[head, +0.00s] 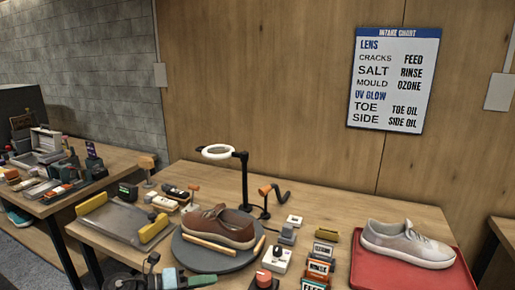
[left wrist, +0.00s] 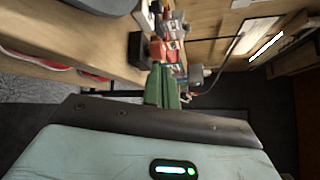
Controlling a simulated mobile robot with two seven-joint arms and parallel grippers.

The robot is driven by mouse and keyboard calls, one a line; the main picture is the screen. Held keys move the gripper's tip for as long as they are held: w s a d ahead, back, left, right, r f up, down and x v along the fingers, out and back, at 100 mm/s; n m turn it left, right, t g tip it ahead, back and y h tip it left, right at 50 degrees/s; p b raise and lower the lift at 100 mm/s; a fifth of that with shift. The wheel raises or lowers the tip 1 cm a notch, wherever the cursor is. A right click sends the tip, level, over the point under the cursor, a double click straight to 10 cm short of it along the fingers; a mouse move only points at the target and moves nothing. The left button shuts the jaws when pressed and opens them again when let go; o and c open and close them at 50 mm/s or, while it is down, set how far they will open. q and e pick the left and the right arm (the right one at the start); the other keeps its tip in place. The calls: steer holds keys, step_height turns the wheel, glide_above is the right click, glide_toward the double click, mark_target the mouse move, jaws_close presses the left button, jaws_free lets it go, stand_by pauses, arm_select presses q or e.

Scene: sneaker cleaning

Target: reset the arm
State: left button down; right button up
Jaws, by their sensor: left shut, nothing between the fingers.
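My left gripper (head: 206,281) shows at the bottom edge of the head view, in front of the table and below the round grey turntable (head: 190,257). Its green fingers (left wrist: 162,86) are together and empty in the left wrist view. A brown sneaker (head: 220,226) sits on the turntable, with wooden strips beside it. A white-grey sneaker (head: 408,243) sits on a red tray (head: 380,277) at the right. My right gripper is in neither view.
A grey tray with yellow ends (head: 118,221) lies at the left. Labelled blocks (head: 318,268) and a red knob (head: 264,278) are near the front edge. An intake chart (head: 394,80) hangs on the wall. Another cluttered table (head: 60,200) stands left.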

arm_select(q)
steer(key=s+a+f+n+y, duration=0.2)
steer(key=s+f+n+y, duration=0.2)
steer(key=s+f+n, duration=0.3)
steer(key=s+a+f+n+t+y+p, duration=0.1)
steer(key=s+a+f+n+y, duration=0.2)
steer(key=s+f+n, duration=0.5)
steer(key=s+a+f+n+t+y, duration=0.1)
steer(key=s+f+n+y, duration=0.4)
steer(key=s+n, duration=1.4)
steer(key=s+a+f, duration=0.1)
steer(key=s+f, duration=0.2)
steer(key=s, duration=0.2)
steer(key=shift+a, duration=0.2)
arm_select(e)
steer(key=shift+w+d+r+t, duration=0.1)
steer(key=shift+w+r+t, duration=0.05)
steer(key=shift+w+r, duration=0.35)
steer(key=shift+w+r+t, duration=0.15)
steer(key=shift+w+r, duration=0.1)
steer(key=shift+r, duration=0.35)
arm_select(q)
steer(key=shift+f, duration=0.1)
